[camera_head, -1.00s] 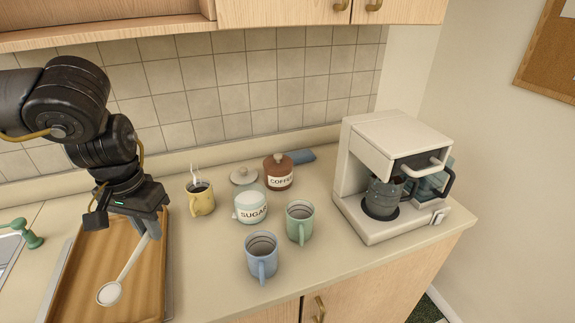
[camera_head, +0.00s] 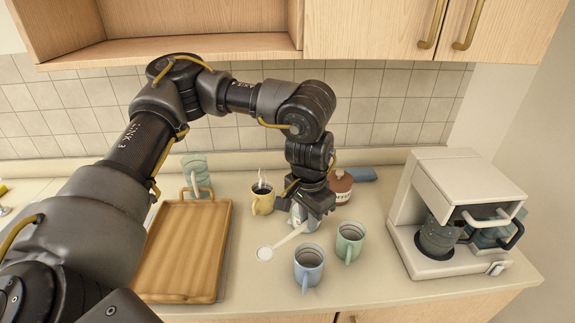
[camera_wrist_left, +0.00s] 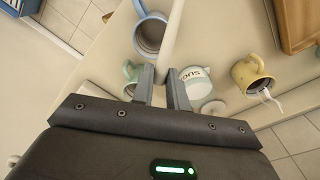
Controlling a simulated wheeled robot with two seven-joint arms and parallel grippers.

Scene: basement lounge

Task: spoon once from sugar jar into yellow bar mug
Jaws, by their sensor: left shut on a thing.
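My left gripper (camera_head: 303,211) is shut on a pale, long-handled spoon (camera_head: 287,239). Its bowl points down and left in the head view, over bare counter in front of the yellow mug; I cannot tell whether it holds anything. The gripper hides most of the sugar jar in the head view. In the left wrist view the white and pale green sugar jar (camera_wrist_left: 195,84) shows its label, right beside the gripper's fingers (camera_wrist_left: 161,85). The yellow bar mug (camera_head: 262,201) stands left of the gripper, with dark steaming drink inside. My right gripper is not in view.
A green mug (camera_head: 350,241) and a blue mug (camera_head: 309,266) stand close, right and front of the gripper. The brown coffee jar (camera_head: 341,187) is behind. A wooden tray (camera_head: 185,250) lies left, the coffee maker (camera_head: 455,215) right. Cabinets (camera_head: 400,25) hang above.

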